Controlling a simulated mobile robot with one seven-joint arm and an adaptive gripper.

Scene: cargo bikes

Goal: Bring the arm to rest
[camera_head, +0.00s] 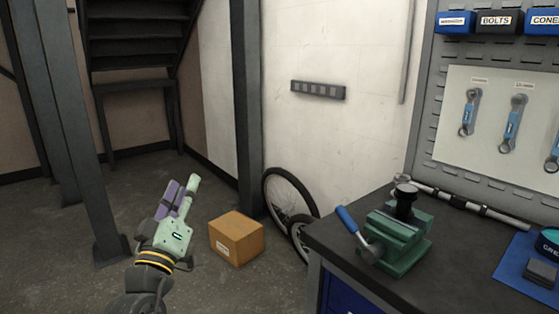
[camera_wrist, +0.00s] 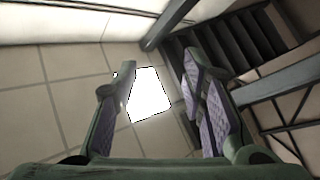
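My gripper (camera_head: 181,192) is raised in the lower left of the head view, with its fingers pointing up. It is held over the open floor, clear of the bench. In the wrist view my gripper (camera_wrist: 157,80) shows its two purple-padded fingers spread apart with nothing between them. Past the fingers the wrist view shows the tiled ceiling, a bright ceiling panel (camera_wrist: 149,96) and dark stairs (camera_wrist: 225,45).
A workbench (camera_head: 400,285) with a green vise (camera_head: 398,242) and a blue-handled tool stands at right, below a pegboard with wrenches. A cardboard box (camera_head: 236,238) and bicycle wheels (camera_head: 290,190) are on the floor. A steel post (camera_head: 75,140) stands left of the arm.

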